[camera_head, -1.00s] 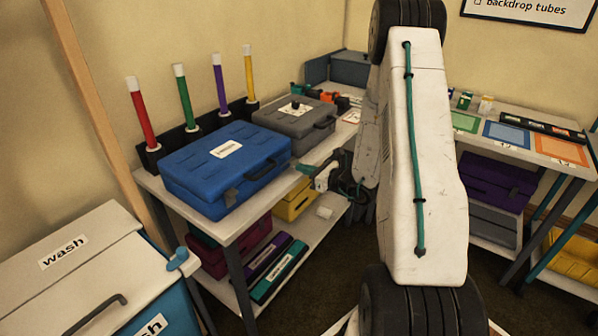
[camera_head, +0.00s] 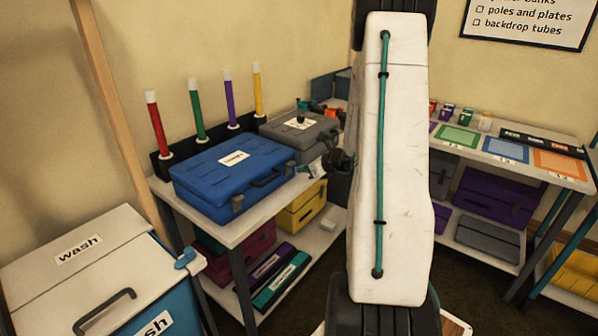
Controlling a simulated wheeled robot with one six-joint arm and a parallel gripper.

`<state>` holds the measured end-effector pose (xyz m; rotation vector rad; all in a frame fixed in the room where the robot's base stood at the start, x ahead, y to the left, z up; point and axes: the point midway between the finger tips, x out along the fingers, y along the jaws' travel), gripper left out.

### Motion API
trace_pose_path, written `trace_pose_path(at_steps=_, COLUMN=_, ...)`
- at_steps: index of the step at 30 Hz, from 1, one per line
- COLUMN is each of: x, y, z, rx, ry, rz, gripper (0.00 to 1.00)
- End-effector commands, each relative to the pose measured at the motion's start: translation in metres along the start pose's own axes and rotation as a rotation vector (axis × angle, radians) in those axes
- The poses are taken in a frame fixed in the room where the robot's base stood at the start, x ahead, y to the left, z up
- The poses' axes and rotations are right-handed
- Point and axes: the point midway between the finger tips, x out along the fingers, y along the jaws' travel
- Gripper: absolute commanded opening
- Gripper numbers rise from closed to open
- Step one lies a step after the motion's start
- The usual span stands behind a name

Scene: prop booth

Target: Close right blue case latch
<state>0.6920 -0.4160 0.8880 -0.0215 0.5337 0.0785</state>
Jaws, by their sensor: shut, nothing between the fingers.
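The blue case (camera_head: 205,167) lies with its lid down on the left table, a white label on its top. Its dark handle (camera_head: 265,180) is on the front side. A grey left latch (camera_head: 237,203) shows near the front corner. The right latch (camera_head: 289,170) is at the far end of the front side, too small to tell whether it is open or shut. My arm stands upright across the middle of the view and covers what is behind it.
A grey case (camera_head: 300,128) stands right behind the blue case. Several coloured tubes (camera_head: 195,108) stand in a rack along the wall. A dark bin (camera_head: 338,185) is by the table's right end. A wash bin (camera_head: 90,245) is at front left.

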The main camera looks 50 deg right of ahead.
Motion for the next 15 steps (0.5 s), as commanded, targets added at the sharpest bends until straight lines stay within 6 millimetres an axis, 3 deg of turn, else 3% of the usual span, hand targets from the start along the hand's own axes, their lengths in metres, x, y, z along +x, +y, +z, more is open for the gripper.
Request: trace_pose_path(at_steps=15, x=-0.008, y=0.001, z=0.014, rx=-0.001, ry=-0.002, rz=0.001, gripper=0.00)
